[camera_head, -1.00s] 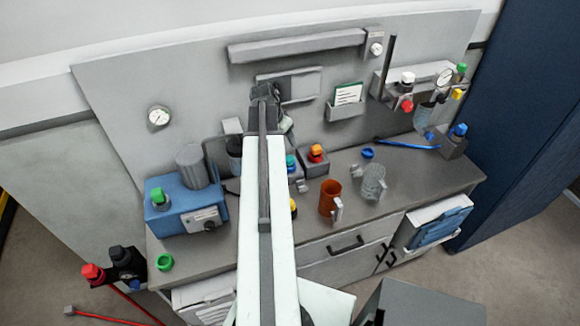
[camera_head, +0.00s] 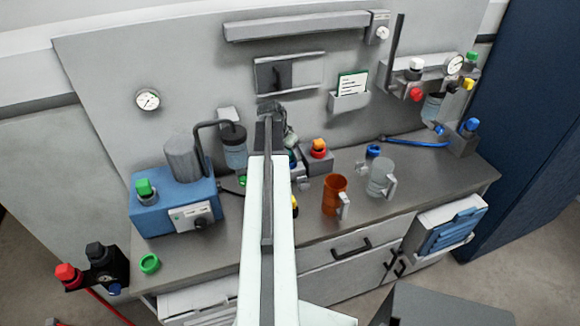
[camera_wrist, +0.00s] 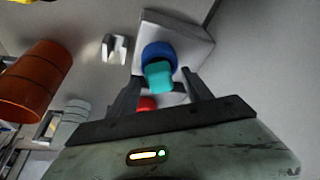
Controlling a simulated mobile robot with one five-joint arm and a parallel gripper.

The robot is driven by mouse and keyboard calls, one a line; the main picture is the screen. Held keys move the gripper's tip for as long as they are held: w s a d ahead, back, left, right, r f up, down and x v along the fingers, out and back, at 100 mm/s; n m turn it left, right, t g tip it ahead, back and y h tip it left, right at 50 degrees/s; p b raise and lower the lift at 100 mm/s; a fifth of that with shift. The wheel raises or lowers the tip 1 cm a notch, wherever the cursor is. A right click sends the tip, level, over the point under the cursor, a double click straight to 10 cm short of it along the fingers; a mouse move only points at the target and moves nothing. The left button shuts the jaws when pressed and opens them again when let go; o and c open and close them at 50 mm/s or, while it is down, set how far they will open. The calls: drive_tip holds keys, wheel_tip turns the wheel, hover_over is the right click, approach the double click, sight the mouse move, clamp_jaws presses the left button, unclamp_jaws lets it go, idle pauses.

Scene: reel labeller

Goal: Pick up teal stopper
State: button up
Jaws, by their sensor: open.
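The teal stopper (camera_wrist: 158,77) shows in the wrist view, seated at a blue collar (camera_wrist: 160,52) on a pale grey block (camera_wrist: 192,44). My gripper (camera_wrist: 160,80) is open, with one dark finger on each side of the stopper in the picture. I cannot tell whether either finger touches it. In the head view my gripper (camera_head: 271,112) is over the back of the bench, in front of the wall panel. There the arm and gripper hide most of the stopper; only a sliver of blue-teal shows beside the arm.
An orange-topped grey block (camera_head: 319,150) stands right of the arm. A brown mug (camera_head: 334,194) and a clear mug (camera_head: 379,178) stand farther right. A blue machine (camera_head: 172,204) and a dark-capped bottle (camera_head: 234,148) are on the left.

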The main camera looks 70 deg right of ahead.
drive_tip(key=shift+d+f, duration=0.1)
drive_tip(key=shift+f, duration=0.15)
drive_tip(key=shift+c, duration=0.4)
clamp_jaws()
drive_tip(key=shift+r+p, duration=0.15)
drive_tip(key=shift+p, duration=0.15)
drive_tip(key=shift+r+p, duration=3.45)
